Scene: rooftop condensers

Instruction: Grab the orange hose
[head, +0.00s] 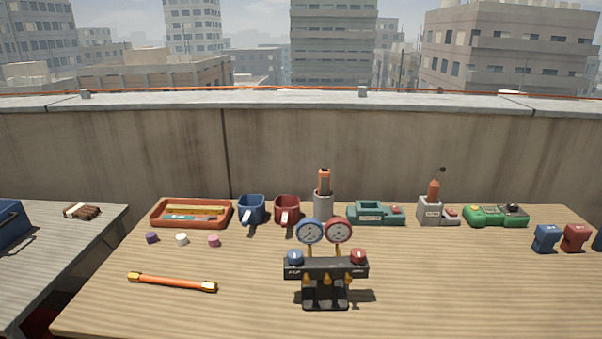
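The orange hose (173,282) is a short, straight orange tube with yellowish fittings at both ends. In the head view it lies flat on the wooden table at the front left, slanting slightly down to the right. Nothing covers it and nothing touches it except the table. Neither of my grippers shows in the head view.
A gauge manifold (326,268) stands right of the hose. Small caps (182,239) lie behind it. Bare tabletop (110,310) surrounds the hose.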

